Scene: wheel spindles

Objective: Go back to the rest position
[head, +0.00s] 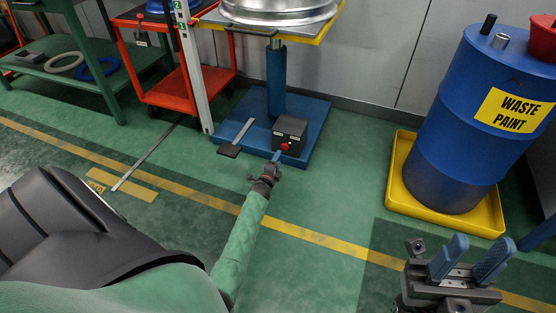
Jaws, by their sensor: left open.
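My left gripper (276,157) is at the end of the green-sleeved arm and points away from me. It looks small, and one blue finger shows clearly against the dark box behind it. It is open, and I see nothing held in it. My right gripper (470,258) is at the lower right with its two blue fingers pointing up. The fingers stand apart with nothing between them.
A dark control box (291,130) with a red button sits on the blue base (318,110) of a wheel stand. A metal wheel (280,12) lies on top. A blue barrel (450,160) stands in a yellow tray (415,208). Green floor (320,205) lies open between.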

